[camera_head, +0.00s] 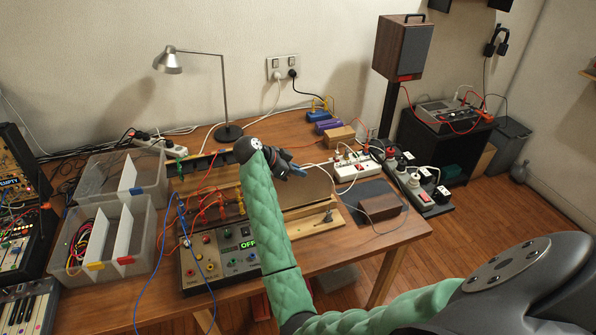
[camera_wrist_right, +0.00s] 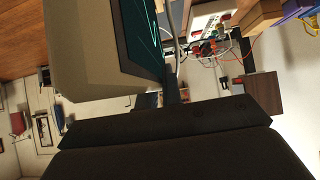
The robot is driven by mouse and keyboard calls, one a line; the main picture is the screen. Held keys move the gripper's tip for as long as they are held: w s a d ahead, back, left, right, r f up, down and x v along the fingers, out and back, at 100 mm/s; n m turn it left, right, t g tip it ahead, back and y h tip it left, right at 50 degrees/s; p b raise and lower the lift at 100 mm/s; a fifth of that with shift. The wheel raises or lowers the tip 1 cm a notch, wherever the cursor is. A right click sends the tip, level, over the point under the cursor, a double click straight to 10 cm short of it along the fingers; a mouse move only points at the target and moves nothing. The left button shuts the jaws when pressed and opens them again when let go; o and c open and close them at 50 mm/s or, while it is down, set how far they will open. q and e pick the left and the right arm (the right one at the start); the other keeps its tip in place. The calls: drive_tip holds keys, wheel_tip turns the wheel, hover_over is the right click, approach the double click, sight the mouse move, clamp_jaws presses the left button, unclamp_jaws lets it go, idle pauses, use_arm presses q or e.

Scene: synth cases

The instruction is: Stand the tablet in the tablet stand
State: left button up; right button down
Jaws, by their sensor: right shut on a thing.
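My right gripper (camera_head: 292,168) is above the middle of the desk. In the right wrist view one dark finger (camera_wrist_right: 171,90) shows against the tablet (camera_wrist_right: 95,60), which has a pale beige body and a dark teal screen with thin bright lines. The gripper is shut on the tablet near its edge; the tablet's far end is cut off by the frame. In the head view I cannot clearly separate the tablet from the brown surface below the gripper. A brown block (camera_head: 380,207), which looks like the tablet stand, sits on a dark grey mat, apart from the gripper. My left gripper is not in view.
A white power strip (camera_head: 352,170) with cables lies behind the grey mat (camera_head: 358,190). A lamp (camera_head: 228,133) stands at the back. Clear bins (camera_head: 140,245) and a control box with an OFF display (camera_head: 222,262) are on the left. Loose wires cross the desk.

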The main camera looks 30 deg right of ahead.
sight(300, 188)
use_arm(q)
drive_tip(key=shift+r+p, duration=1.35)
use_arm(e)
drive_tip(key=shift+a, duration=0.1)
idle(1.1)
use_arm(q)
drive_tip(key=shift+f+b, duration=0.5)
use_arm(e)
drive_tip(key=shift+f, duration=2)
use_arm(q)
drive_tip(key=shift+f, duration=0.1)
use_arm(e)
drive_tip(key=shift+a+f, duration=0.1)
drive_tip(key=shift+f, duration=0.4)
drive_tip(key=c, duration=1.5)
unclamp_jaws()
drive_tip(key=shift+a, duration=0.1)
